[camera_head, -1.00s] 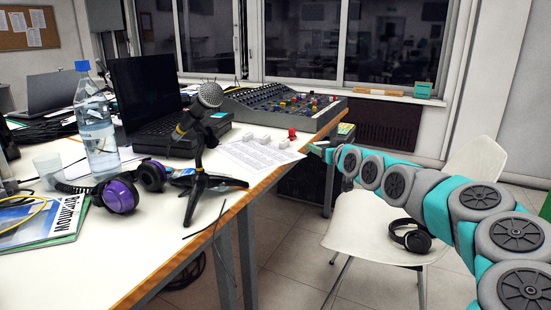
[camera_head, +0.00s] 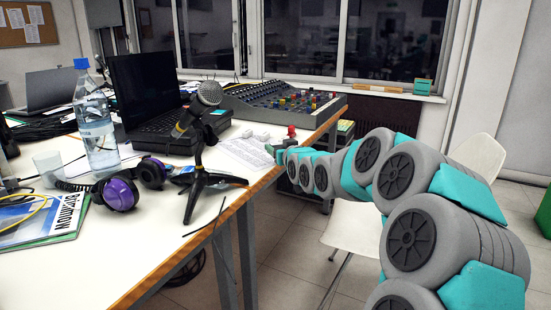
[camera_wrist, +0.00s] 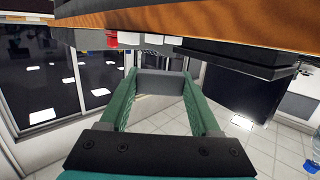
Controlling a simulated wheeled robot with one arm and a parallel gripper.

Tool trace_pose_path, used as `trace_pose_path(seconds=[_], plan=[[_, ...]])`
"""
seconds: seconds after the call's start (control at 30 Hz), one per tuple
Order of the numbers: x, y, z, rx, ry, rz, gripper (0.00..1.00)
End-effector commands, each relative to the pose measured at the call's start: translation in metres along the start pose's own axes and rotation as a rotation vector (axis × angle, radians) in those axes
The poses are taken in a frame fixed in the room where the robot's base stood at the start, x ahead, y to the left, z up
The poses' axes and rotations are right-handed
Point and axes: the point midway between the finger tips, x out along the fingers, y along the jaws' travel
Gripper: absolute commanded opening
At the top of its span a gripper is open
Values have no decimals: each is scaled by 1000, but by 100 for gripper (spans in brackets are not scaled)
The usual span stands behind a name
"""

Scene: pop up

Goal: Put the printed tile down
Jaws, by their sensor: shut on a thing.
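My gripper (camera_wrist: 160,84) has two green ribbed fingers, which are closed on a plain grey block between their tips, taken to be the printed tile (camera_wrist: 160,80). No print shows on the face I see. In the head view my gripper (camera_head: 274,150) is small and sits at the table's right edge, beside the printed sheet (camera_head: 243,152). The tile cannot be made out there. Whether it touches the table (camera_head: 110,265) is unclear.
Small white blocks (camera_head: 262,137) and a red piece (camera_head: 291,131) stand near my gripper. The mixing console (camera_head: 270,98) is behind them. A microphone on a tripod (camera_head: 205,182) stands to the left. A white chair (camera_head: 350,228) stands below my arm.

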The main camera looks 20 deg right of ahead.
Motion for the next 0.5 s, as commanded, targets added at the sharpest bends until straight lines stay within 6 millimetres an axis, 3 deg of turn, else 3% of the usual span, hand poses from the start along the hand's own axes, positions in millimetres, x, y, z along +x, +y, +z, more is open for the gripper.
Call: trace_pose_path(seconds=[0.23,0.5], plan=[[4,-10,4,0,-1,1,12],[8,-9,34,1,-1,2,12]])
